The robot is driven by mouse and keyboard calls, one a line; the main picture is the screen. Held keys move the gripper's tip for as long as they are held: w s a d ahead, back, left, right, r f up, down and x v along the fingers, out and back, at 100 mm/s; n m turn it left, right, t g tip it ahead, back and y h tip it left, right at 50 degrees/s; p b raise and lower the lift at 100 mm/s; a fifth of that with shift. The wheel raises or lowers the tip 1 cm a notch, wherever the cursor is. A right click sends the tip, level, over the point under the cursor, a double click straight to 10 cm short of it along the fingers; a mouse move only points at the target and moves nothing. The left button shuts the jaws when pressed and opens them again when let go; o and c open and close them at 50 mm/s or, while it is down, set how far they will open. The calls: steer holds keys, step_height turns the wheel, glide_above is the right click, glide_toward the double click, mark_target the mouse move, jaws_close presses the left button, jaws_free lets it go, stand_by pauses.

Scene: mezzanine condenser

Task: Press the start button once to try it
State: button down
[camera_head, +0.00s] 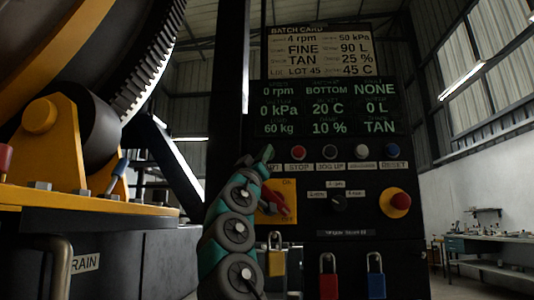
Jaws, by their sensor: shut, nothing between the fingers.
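The black control panel (415,220) stands in the middle, with a row of round buttons under its display. My gripper (266,153) is shut and empty, at the left end of that row. It covers the spot above a label (273,168) whose visible end looks like "RT", so the start button is hidden behind it. I cannot tell whether the fingertips touch the button. The red button (299,152) above STOP is just right of my gripper. My teal and grey arm rises from below.
A dark button (329,152), a white button (361,152) and a blue button (392,150) continue the row. Below are a red rotary switch (279,204) on yellow, a black knob (339,202), a red emergency stop (399,200) and hanging padlocks (328,286). A large geared drum (110,50) stands left.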

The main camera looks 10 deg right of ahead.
steer(key=shift+w, duration=0.15)
steer(key=shift+w+d+p, duration=0.15)
steer(key=shift+w+p, duration=0.1)
steer(key=shift+p, duration=0.1)
steer(key=shift+w+d+p, duration=0.1)
steer(key=shift+w+p, duration=0.25)
steer(key=shift+w, duration=0.05)
stand_by(0.7)
stand_by(0.3)
steer(key=shift+s+f+b, duration=0.1)
steer(key=shift+s+b, duration=0.25)
steer(key=shift+b, duration=0.1)
steer(key=shift+s+a+b, duration=0.25)
steer(key=shift+s+b, duration=0.1)
steer(key=shift+s, duration=0.1)
steer(key=shift+s, duration=0.1)
